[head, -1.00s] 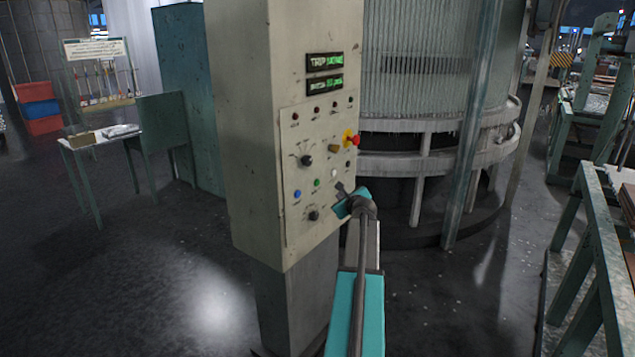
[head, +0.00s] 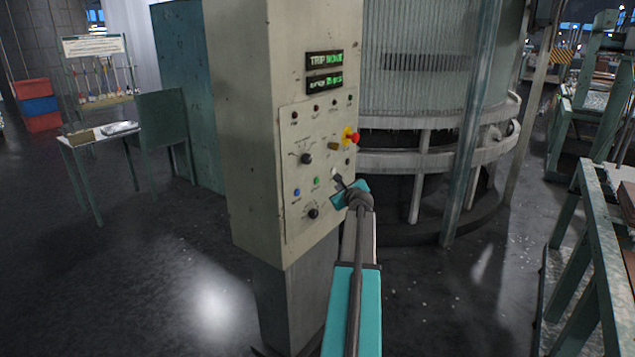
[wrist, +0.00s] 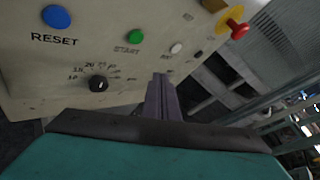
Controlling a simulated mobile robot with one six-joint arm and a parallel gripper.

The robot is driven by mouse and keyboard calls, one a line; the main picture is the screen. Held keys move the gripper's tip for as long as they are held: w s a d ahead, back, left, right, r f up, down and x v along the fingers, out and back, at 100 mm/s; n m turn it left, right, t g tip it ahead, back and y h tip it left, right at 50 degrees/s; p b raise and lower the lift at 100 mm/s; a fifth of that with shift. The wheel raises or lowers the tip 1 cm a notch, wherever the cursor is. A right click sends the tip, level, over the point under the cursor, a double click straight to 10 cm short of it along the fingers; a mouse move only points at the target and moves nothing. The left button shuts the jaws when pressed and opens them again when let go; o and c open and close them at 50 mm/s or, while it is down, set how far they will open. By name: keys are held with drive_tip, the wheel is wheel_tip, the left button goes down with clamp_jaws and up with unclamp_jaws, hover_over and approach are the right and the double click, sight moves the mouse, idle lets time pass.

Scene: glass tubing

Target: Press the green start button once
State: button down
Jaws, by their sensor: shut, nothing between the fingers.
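The green start button (head: 317,181) is on the lower part of the beige control panel (head: 300,230), between the blue reset button (head: 297,192) and a white button (head: 336,171). In the wrist view the green button (wrist: 135,36) sits above the word START, with the blue RESET button (wrist: 57,17) to its left. My gripper (head: 338,179) is shut and empty in front of the panel, to the right of the green button. In the wrist view its fingertips (wrist: 160,77) are below and right of the green button, apart from it.
A red emergency knob (head: 355,137) on a yellow plate sticks out above my gripper. A black rotary knob (head: 313,213) is below the green button. A large round machine (head: 425,150) stands behind the panel; open floor lies to the left.

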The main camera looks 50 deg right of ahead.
drive_tip(key=w+p, duration=0.3)
drive_tip(key=w, duration=0.3)
drive_tip(key=shift+w, duration=0.3)
drive_tip(key=shift+w+p, duration=0.75)
drive_tip(key=shift+w, duration=0.05)
idle(3.0)
drive_tip(key=shift+s, duration=0.15)
drive_tip(key=shift+s+b, duration=0.3)
drive_tip(key=shift+s, duration=0.35)
drive_tip(key=shift+s, duration=0.15)
drive_tip(key=shift+s+b, duration=0.9)
drive_tip(key=shift+s, duration=1.45)
